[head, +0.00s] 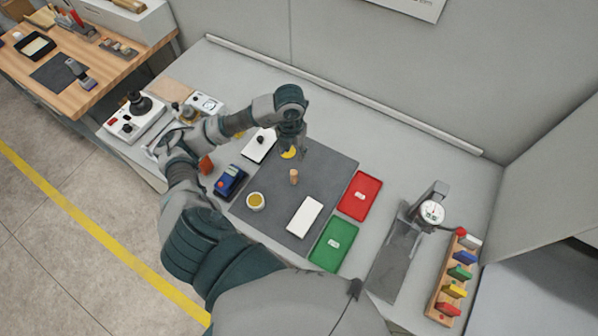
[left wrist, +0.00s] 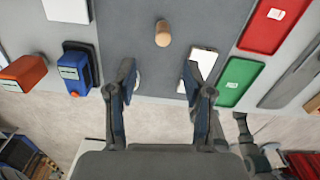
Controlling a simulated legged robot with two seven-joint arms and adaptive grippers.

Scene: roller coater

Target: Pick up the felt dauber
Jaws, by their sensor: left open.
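A small upright tan cylinder (head: 294,177), which looks like the felt dauber, stands on the dark grey mat (head: 325,168). In the left wrist view the cylinder (left wrist: 163,33) stands ahead of the fingertips, between their lines and apart from both. My left gripper (head: 290,152) is over the back part of the mat, pointing down. Its two fingers are spread with nothing between them in the left wrist view (left wrist: 159,75). A yellow round patch shows by the fingertips in the head view. My right gripper is in neither view.
A round dish with yellow content (head: 255,201), a white block (head: 304,216) and a blue device (head: 230,181) are near the cylinder. Red (head: 373,187) and green (head: 318,254) trays lie right of it. A dial gauge stand (head: 431,212) is farther right. Mat around the cylinder is clear.

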